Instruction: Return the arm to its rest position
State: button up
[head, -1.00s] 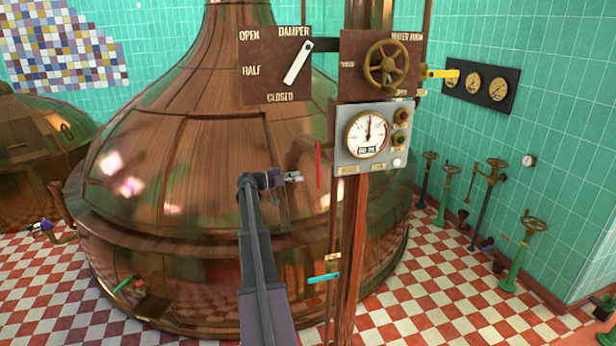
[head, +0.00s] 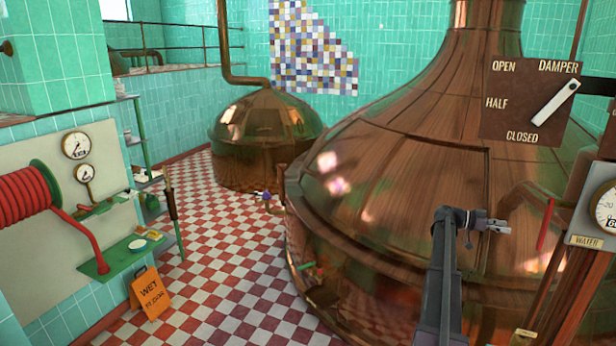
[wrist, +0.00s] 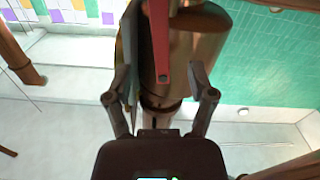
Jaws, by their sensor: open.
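My arm rises at the lower right of the head view, in front of the large copper kettle (head: 400,180). My gripper (head: 503,227) is at its upper end, pointing right, empty. In the wrist view its two fingers (wrist: 160,70) stand apart. A red bar (head: 545,224) hangs to the right of my gripper in the head view, with a gap between them. In the wrist view the red bar (wrist: 160,40) shows between the fingertips; its distance is hard to tell.
A damper plate (head: 525,105) and a gauge panel (head: 598,210), cut off by the edge, stand on the right. A smaller kettle (head: 262,140), a red hose reel (head: 25,195) and an orange wet floor sign (head: 150,293) are on the left. Checkered floor (head: 225,260) is clear between them.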

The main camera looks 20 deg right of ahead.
jog(key=w+a+f+n+t+y+b, duration=0.1)
jog(key=w+a+f+n+t+b, duration=0.2)
jog(key=a+f, duration=0.7)
jog(key=w+a+f+n+t+y+b, duration=0.15)
jog(key=w+a+f+n+t, duration=0.35)
jog(key=a, duration=1.1)
jog(key=w+a+f+n+t+y+b, duration=0.15)
jog(key=w+a+f+n, duration=0.35)
jog(key=a, duration=0.8)
jog(key=s+a+f+n+t+y+b, duration=0.1)
jog(key=s+a+f+n+y+b, duration=0.1)
jog(key=a, duration=1.1)
jog(key=s+a+f+n+t+y+b, duration=0.1)
jog(key=a+f+n, duration=0.4)
jog(key=a, duration=0.8)
jog(key=s+a+f+n+t+y+b, duration=0.2)
jog(key=s+a+f+n+y+b, duration=0.1)
jog(key=a, duration=1)
jog(key=s+n+y, duration=0.1)
jog(key=n+y, duration=0.1)
jog(key=shift+s+f+n, duration=0.25)
jog(key=shift+n, duration=0.15)
jog(key=shift+c, duration=1)
